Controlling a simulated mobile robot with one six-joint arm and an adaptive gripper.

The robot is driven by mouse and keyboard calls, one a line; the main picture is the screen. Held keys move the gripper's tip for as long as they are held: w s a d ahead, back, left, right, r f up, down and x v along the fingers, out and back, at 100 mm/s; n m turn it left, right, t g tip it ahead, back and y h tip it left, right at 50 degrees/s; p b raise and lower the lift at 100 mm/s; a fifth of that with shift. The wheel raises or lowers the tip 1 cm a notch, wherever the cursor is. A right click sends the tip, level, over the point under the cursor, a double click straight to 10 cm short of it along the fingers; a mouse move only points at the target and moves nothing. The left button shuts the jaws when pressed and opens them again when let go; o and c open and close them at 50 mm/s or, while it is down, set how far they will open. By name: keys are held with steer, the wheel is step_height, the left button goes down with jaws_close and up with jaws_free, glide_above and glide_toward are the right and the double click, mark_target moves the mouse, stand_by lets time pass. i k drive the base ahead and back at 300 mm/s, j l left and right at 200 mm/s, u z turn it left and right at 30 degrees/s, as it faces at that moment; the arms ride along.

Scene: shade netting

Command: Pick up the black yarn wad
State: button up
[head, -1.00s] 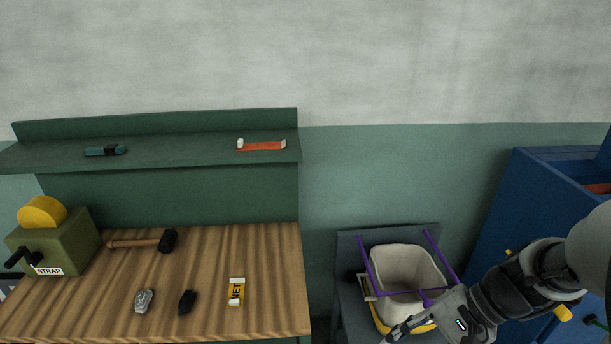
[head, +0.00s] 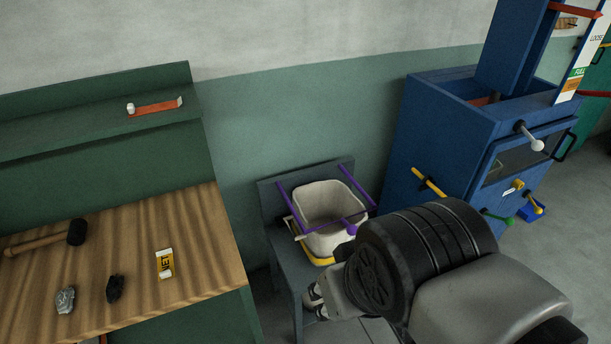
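A small black lump (head: 115,288), which looks like the black yarn wad, lies on the striped wooden bench top (head: 205,235), between a grey lump and a yellow labelled packet. Nothing touches it. My gripper (head: 315,298) shows only in part at the lower middle, right of the bench and in front of the bin stand. My own wrist hides most of it, so its fingers cannot be made out. The wad is well to its left.
A grey lump (head: 65,299), a yellow packet (head: 165,264) and a black-headed mallet (head: 50,238) share the bench. A cream bin (head: 330,238) with purple bars stands right of it. A blue machine (head: 450,140) with levers stands further right.

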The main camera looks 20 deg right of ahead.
mark_target(115, 284)
steer(key=u, duration=1.3)
